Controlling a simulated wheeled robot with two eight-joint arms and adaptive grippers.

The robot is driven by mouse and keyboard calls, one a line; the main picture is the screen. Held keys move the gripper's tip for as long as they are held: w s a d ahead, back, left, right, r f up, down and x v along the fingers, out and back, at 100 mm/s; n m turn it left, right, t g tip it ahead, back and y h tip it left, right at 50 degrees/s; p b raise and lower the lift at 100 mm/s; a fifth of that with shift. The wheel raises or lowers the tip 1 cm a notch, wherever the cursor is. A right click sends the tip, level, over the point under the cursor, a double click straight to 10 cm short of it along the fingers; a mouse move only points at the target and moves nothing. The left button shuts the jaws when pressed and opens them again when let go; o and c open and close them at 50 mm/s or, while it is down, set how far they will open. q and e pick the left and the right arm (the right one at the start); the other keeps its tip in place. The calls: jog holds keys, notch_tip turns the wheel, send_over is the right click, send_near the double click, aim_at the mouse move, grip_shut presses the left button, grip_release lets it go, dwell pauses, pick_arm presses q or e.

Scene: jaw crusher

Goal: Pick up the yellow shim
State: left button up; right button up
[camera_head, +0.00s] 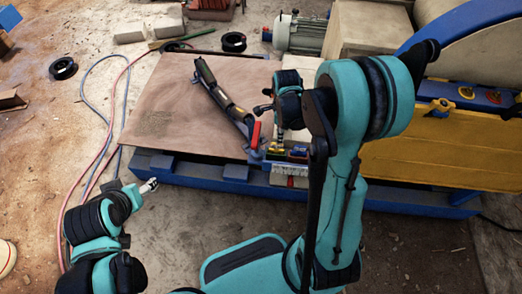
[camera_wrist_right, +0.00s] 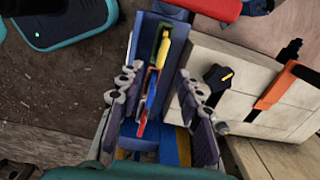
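The yellow shim (camera_wrist_right: 162,48) stands on edge in a narrow blue holder (camera_wrist_right: 178,27) in the right wrist view. Red and blue shims (camera_wrist_right: 150,92) stand in line nearer to my wrist. My right gripper (camera_wrist_right: 157,73) is open, with one finger on each side of the holder and nothing gripped. The yellow shim lies just beyond the fingertips in that picture. In the head view the holder (camera_head: 297,153) sits at the crusher's front edge, partly behind my right arm. My left gripper (camera_head: 149,186) is at the lower left, apart from everything; its opening is too small to judge.
A long black tool (camera_head: 223,98) lies on the brown plate (camera_head: 165,100). Red and blue hoses run along the floor at left.

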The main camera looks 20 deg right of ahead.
aim_at(276, 151)
jog(key=shift+w+f+m, duration=0.1)
jog(key=shift+f+m, duration=0.2)
jog(key=shift+f, duration=0.15)
notch_tip(276, 151, down, 3)
jog(key=shift+a+r+b, duration=0.1)
jog(key=shift+b, duration=0.6)
jog(key=f+b, duration=0.2)
jog(key=f, duration=0.3)
jog(key=shift+w+a+b, duration=0.1)
jog(key=shift+w+b, duration=0.2)
jog(key=shift+b, duration=0.1)
jog(key=shift+r, duration=0.15)
grip_shut()
